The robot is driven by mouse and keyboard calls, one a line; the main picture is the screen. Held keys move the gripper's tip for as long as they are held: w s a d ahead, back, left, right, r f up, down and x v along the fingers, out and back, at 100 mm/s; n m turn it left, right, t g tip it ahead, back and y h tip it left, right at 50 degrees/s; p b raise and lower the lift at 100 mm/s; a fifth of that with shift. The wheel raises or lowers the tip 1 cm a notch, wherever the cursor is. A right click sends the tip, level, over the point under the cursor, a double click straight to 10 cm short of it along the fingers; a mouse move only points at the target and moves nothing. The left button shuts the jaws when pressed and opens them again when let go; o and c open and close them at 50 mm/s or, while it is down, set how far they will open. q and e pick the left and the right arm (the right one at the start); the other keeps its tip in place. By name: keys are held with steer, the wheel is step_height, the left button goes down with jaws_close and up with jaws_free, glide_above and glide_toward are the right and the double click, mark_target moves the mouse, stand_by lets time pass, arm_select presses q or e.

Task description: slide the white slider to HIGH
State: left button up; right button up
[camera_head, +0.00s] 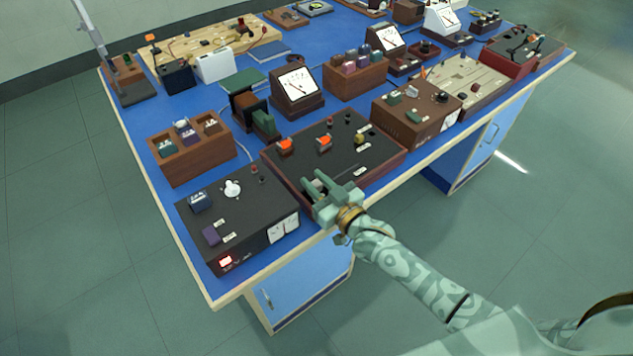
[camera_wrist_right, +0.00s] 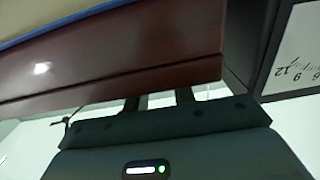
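I cannot pick out a white slider for certain in either view. My right gripper (camera_head: 316,184) is over the front left part of a dark-topped maroon panel box (camera_head: 335,160), and its two fingers are apart with nothing seen between them. That box carries two orange controls (camera_head: 324,141), a yellowish control (camera_head: 359,138) and small white labels whose text is too small to read. The gripper hides part of the panel. In the right wrist view my fingers (camera_wrist_right: 158,100) stand apart by the maroon box's side (camera_wrist_right: 120,55). My left gripper is not in view.
A black box (camera_head: 265,205) with a white round knob (camera_head: 233,188) and a lit red switch (camera_head: 225,261) stands at left. A wooden rack (camera_head: 192,160), a dial meter (camera_head: 297,85) and a brown box (camera_head: 415,115) surround the panel box on the blue bench. The floor in front is clear.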

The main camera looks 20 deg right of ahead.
mark_target(356, 165)
jaws_close()
steer(key=w+d, duration=0.1)
steer(key=d, duration=0.2)
steer(key=w+d+b, duration=0.1)
steer(key=d, duration=0.3)
steer(key=w+d, duration=0.2)
steer(key=d, duration=0.2)
steer(key=shift+f+b, duration=0.2)
steer(key=shift+b, duration=0.2)
steer(key=shift+d+r, duration=0.25)
steer(key=shift+d, duration=0.05)
steer(key=shift+w, duration=0.1)
steer(key=shift+o, duration=2.4)
jaws_free()
steer(key=shift+d, duration=0.2)
